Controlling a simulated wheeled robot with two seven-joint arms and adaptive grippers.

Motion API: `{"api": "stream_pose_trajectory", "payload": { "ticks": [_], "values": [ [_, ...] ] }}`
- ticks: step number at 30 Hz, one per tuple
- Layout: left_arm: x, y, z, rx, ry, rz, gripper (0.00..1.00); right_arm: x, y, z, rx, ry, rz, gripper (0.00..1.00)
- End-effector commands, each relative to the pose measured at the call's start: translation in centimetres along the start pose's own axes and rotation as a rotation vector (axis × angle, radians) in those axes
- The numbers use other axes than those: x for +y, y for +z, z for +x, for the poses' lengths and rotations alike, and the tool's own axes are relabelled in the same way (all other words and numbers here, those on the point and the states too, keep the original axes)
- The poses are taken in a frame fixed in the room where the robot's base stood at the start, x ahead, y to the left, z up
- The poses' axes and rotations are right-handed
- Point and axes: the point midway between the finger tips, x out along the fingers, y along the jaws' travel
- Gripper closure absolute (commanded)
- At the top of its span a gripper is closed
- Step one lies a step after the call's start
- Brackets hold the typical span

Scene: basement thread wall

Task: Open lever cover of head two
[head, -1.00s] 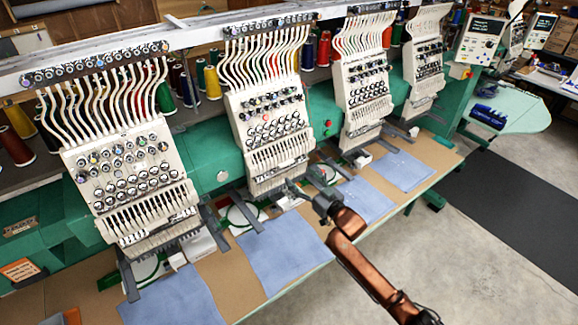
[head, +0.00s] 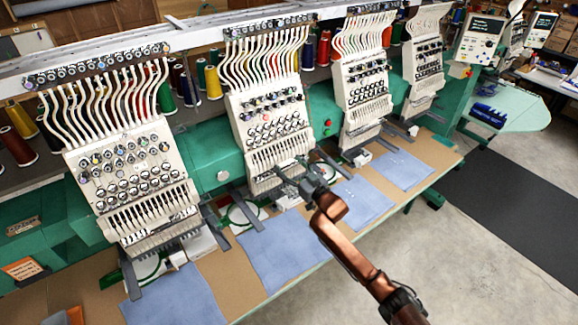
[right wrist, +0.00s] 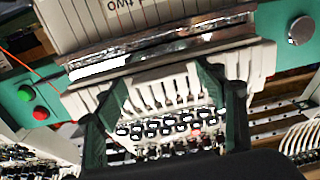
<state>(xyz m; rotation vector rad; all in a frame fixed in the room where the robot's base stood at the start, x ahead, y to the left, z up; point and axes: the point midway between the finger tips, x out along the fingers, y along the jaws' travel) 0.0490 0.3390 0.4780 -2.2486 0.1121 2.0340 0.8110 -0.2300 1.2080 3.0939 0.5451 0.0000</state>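Head two (head: 265,112) is the second white embroidery head from the left in the head view. Its ribbed white lower panel (head: 277,152) hangs below the rows of knobs. In the right wrist view the head appears upside down, with part of the word "TWO" on a ribbed white panel (right wrist: 90,22) beside a shiny metal strip (right wrist: 160,42). I cannot tell the lever cover's exact edges. My right gripper (head: 296,186) is at the head's lower right. Its dark green fingers (right wrist: 161,78) are wide apart, with white slots and knobs between them. Contact cannot be told. My left gripper is out of view.
Neighbouring heads stand to the left (head: 130,170) and right (head: 362,88). Blue cloths (head: 283,250) lie on the brown table (head: 215,275) below. A green button and a red button (right wrist: 40,113) sit on the green beam beside head two. Open floor lies at the right.

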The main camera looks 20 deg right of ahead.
Motion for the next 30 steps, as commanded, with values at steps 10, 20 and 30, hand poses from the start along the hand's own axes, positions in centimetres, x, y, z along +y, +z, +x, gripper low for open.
{"api": "stream_pose_trajectory", "payload": {
  "ticks": [10,20,30],
  "values": [
    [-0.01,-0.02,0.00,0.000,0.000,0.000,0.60,0.02,0.01,-0.03,0.000,0.000,0.000,0.61],
    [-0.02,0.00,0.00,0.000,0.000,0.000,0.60,0.00,0.01,-0.03,0.000,0.000,0.000,0.84],
    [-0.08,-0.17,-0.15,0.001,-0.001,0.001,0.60,0.00,-0.20,0.28,-0.013,-0.002,-0.001,0.93]
  ]
}}
